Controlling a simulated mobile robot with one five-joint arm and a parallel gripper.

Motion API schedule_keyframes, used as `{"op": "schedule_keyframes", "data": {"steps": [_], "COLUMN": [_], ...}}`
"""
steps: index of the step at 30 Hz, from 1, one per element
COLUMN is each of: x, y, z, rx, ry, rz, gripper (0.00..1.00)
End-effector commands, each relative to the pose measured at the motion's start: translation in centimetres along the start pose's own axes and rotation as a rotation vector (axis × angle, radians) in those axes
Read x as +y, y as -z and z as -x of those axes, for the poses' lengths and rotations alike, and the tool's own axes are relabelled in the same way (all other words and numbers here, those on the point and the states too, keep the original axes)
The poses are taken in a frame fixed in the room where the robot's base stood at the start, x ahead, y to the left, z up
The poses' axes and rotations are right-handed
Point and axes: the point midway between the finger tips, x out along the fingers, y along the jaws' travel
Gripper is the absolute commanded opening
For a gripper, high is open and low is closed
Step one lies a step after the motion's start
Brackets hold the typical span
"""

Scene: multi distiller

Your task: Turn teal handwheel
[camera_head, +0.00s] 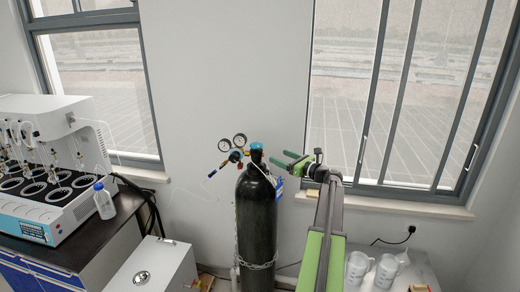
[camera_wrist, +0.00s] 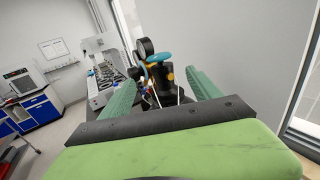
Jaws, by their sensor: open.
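The teal handwheel (camera_head: 256,147) sits on top of a tall black gas cylinder (camera_head: 256,220). It also shows in the wrist view (camera_wrist: 159,57), above the dark valve body and close to a round gauge. My gripper (camera_head: 278,157) is just right of the handwheel in the head view, at about its height, with a small gap between. In the wrist view my gripper (camera_wrist: 163,73) has its two green fingers spread wide and empty. The handwheel appears between the fingertips, beyond them. No contact shows.
A regulator with two gauges (camera_head: 232,143) and a blue knob juts left from the cylinder top. A chain (camera_head: 257,266) wraps the cylinder. The white distiller (camera_head: 45,165) and a bottle (camera_head: 104,201) stand left. Pitchers (camera_head: 386,270) stand right. The wall and window are behind.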

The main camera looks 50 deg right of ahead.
Motion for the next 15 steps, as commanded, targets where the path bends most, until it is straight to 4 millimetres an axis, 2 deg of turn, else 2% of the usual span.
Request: {"op": "schedule_keyframes", "data": {"steps": [1,9,15], "x": [-0.1,-0.1,0.0], "y": [0.0,0.0,0.0], "z": [-1.6,-8.4,-11.8], "rx": [0.0,0.001,0.001], "ry": [-0.004,-0.003,-0.003], "rz": [0.0,0.001,0.002], "gripper": [0.72,0.72,0.72]}}
